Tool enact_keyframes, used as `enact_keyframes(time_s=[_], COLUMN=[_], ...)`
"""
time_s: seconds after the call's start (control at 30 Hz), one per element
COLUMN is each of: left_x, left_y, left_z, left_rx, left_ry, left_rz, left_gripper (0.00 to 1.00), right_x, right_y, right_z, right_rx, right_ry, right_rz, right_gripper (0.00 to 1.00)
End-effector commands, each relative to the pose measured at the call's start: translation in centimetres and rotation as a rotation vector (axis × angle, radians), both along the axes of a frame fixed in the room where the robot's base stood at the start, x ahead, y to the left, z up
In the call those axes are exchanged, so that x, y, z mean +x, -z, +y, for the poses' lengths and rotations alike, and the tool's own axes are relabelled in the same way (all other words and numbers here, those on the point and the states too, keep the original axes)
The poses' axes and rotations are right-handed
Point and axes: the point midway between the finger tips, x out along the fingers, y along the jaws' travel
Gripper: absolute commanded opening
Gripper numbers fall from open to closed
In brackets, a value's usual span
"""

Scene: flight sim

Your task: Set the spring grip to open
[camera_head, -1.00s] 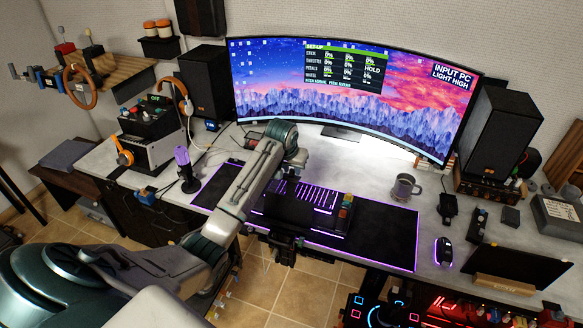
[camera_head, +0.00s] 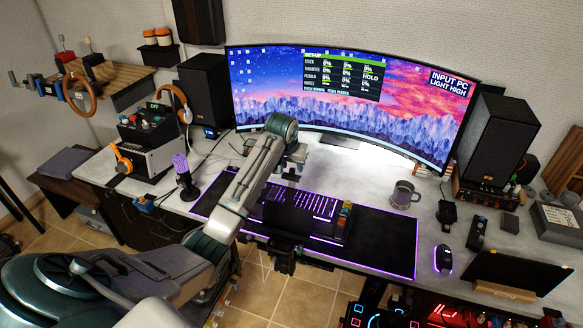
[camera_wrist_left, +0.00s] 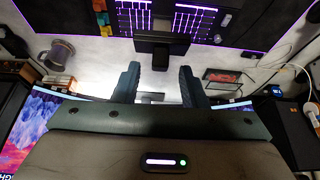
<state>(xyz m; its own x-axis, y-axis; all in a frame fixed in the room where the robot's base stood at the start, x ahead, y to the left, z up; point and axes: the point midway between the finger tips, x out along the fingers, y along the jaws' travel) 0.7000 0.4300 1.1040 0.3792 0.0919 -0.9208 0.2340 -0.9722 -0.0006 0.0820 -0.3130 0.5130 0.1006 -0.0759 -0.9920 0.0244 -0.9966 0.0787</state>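An orange item shaped like a spring grip (camera_head: 122,161) is on the left of the desk, beside the small black-and-white unit; I cannot tell from here whether it is open or closed. My left gripper (camera_wrist_left: 157,70) hangs over the middle of the desk, far to the right of the orange item. In the left wrist view its two dark fingers stand apart with nothing held between them. A black block (camera_wrist_left: 160,47) shows beyond the gap. My right gripper is in neither view.
The keyboard (camera_head: 305,200) lies on a purple-lit mat (camera_head: 385,235) under my left wrist. A microphone (camera_head: 182,178) stands between arm and orange item. A mug (camera_head: 404,195) and mouse (camera_head: 443,258) are to the right. The curved monitor (camera_head: 345,105) stands behind.

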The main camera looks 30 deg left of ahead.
Motion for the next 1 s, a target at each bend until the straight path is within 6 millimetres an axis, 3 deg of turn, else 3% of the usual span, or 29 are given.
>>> enact_keyframes(time_s=[0.37,0.8,1.0], left_x=[-0.3,-3.4,-4.1], left_y=[-0.3,-7.7,-9.6], left_z=[-0.1,-0.9,-1.0], left_rx=[-0.001,-0.001,0.0], left_ry=[0.0,0.001,0.0], left_rz=[0.003,0.0,0.002], left_gripper=[0.38,0.38,0.38], right_x=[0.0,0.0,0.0], right_y=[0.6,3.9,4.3], right_z=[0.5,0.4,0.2], right_rx=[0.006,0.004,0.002], right_ry=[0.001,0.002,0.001], right_rz=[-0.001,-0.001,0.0], right_gripper=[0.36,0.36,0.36])
